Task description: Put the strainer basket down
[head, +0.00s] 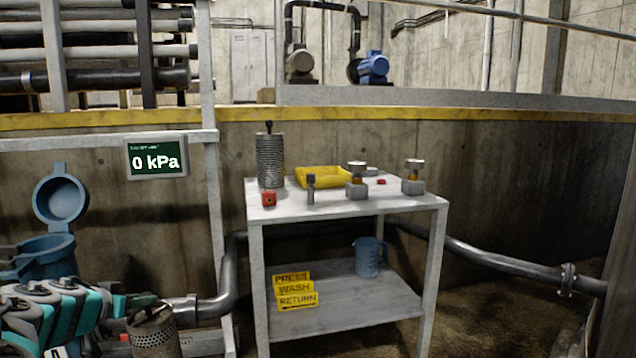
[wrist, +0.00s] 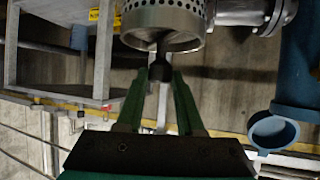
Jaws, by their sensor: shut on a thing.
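A perforated metal strainer basket (head: 154,334) shows at the lower left in the head view, its lower part cut off by the frame edge. My gripper (head: 148,305) is at its top. In the wrist view, my gripper (wrist: 160,74) is shut on the dark knob of the strainer basket (wrist: 163,20), with a green finger on each side. A second, taller perforated basket (head: 270,161) with a dark knob stands upright on the left of the metal table (head: 345,203).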

